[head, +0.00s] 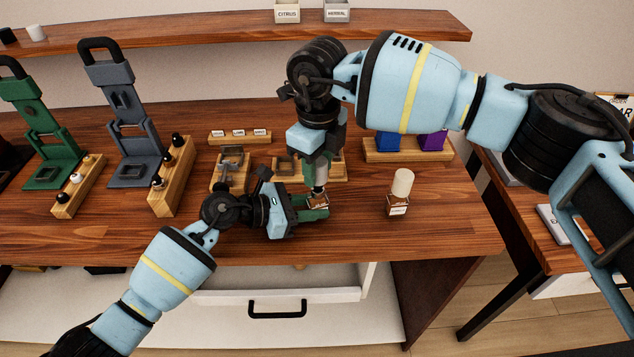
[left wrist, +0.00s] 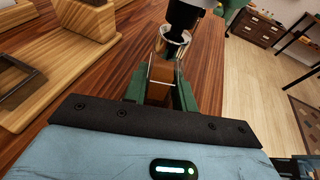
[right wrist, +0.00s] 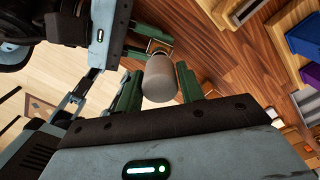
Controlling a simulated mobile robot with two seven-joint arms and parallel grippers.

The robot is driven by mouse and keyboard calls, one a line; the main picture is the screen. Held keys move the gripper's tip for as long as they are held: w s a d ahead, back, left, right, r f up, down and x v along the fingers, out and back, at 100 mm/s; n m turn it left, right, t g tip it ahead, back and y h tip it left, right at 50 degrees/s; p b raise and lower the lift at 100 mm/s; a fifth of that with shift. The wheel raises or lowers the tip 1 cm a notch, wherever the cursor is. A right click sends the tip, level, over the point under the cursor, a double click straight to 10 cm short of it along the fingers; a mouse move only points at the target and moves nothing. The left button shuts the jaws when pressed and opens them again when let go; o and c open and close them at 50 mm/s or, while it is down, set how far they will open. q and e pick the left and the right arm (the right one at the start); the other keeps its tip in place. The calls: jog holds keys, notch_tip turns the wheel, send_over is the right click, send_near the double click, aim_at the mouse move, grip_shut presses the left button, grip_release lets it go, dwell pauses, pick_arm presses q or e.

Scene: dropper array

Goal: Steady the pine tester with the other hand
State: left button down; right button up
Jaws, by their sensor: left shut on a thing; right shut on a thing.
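A small glass bottle with amber contents (head: 318,201) stands on the wooden table, taken as the pine tester; no label on it is readable. My left gripper (head: 312,208) is shut around its body from the left; the bottle shows between the green fingers in the left wrist view (left wrist: 160,76). My right gripper (head: 320,172) is directly above, pointing down, shut on a pale grey cylindrical cap (right wrist: 160,79). The cap's silver collar (left wrist: 174,36) is at the bottle's top; I cannot tell whether it is seated. The right fingers hide much of the cap in the head view.
A second bottle with a cream cap (head: 400,190) stands to the right. Wooden trays (head: 230,185) are close behind and left. A rack with blue and purple boxes (head: 408,152) is behind right. Green and grey stands (head: 130,120) are at left. The table's front edge is close.

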jog(key=shift+r, duration=2.2)
jog(key=w+d+r, duration=0.2)
jog(key=d+r, duration=0.2)
jog(key=d, duration=0.3)
jog(key=shift+w+d, duration=0.2)
jog(key=shift+d, duration=0.15)
pick_arm(q)
jog(key=c, duration=1.1)
grip_release()
jog(key=shift+o, duration=0.2)
jog(key=shift+a, duration=0.1)
jog(key=v, duration=1.2)
jog(key=shift+s, duration=0.15)
pick_arm(e)
jog(key=shift+s+f, duration=0.1)
